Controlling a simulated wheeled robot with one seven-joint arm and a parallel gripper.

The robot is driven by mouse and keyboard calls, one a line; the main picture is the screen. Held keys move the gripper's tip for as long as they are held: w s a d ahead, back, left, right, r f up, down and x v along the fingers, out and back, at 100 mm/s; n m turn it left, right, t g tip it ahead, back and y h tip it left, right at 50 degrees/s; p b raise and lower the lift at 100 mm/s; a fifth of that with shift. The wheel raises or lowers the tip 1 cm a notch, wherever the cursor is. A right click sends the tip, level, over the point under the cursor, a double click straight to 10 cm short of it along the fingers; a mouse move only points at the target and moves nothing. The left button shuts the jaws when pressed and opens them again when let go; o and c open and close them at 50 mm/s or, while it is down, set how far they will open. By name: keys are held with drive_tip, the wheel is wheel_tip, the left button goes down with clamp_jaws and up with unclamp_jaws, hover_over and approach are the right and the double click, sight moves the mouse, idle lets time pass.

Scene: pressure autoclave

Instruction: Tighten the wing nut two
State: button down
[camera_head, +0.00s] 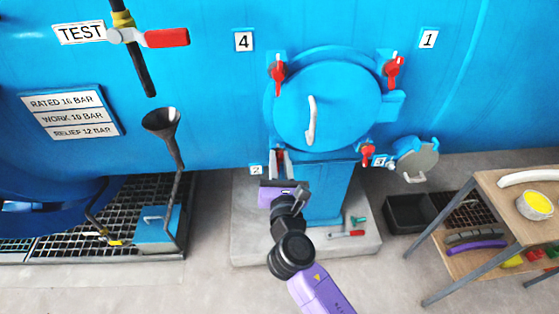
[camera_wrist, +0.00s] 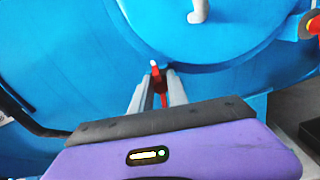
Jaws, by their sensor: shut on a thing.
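The red wing nut two (camera_head: 280,155) sits at the lower left of the round blue door (camera_head: 335,105), by the label 2 (camera_head: 256,170). My gripper (camera_head: 279,161) reaches up to it from below. In the wrist view, my gripper (camera_wrist: 159,82) has its two grey fingers on either side of the red wing nut (camera_wrist: 156,75), shut on it. A pale stud tip shows just above the nut. The fingers hide part of the nut, and its exact angle is hard to tell.
Other red wing nuts sit at the upper left (camera_head: 278,74), upper right (camera_head: 393,70) and lower right (camera_head: 367,155) of the door. The door has a white handle (camera_head: 311,120). A black bin (camera_head: 408,214) and a wooden cart (camera_head: 490,205) stand to the right. Tools lie on the plinth.

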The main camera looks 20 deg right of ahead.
drive_tip(key=m, duration=0.2)
drive_tip(key=m+b, duration=0.1)
drive_tip(key=m, duration=0.1)
drive_tip(key=shift+d+f+b, duration=0.15)
drive_tip(key=shift+b, duration=0.15)
drive_tip(key=m+b, duration=0.1)
drive_tip(key=m, duration=0.1)
drive_tip(key=m+b, duration=0.1)
drive_tip(key=m, duration=0.1)
drive_tip(key=shift+s+d+f+m, duration=0.1)
drive_tip(key=shift+f+m, duration=0.05)
drive_tip(key=shift+m, duration=0.15)
drive_tip(key=shift+a+f+m+b, duration=0.1)
drive_tip(key=shift+f+m+b, duration=0.1)
drive_tip(key=shift+m+b, duration=3.4)
drive_tip(key=shift+a+f+m+b, duration=0.15)
drive_tip(key=shift+m+b, duration=2.2)
drive_tip(key=shift+m, duration=2.45)
drive_tip(key=shift+a+f+m+b, duration=0.1)
drive_tip(key=shift+f+m+b, duration=0.15)
drive_tip(key=shift+m+b, duration=3.35)
drive_tip(key=shift+m+p, duration=0.55)
drive_tip(key=shift+m, duration=0.25)
drive_tip(key=c, duration=1.3)
unclamp_jaws()
drive_tip(key=shift+r, duration=0.1)
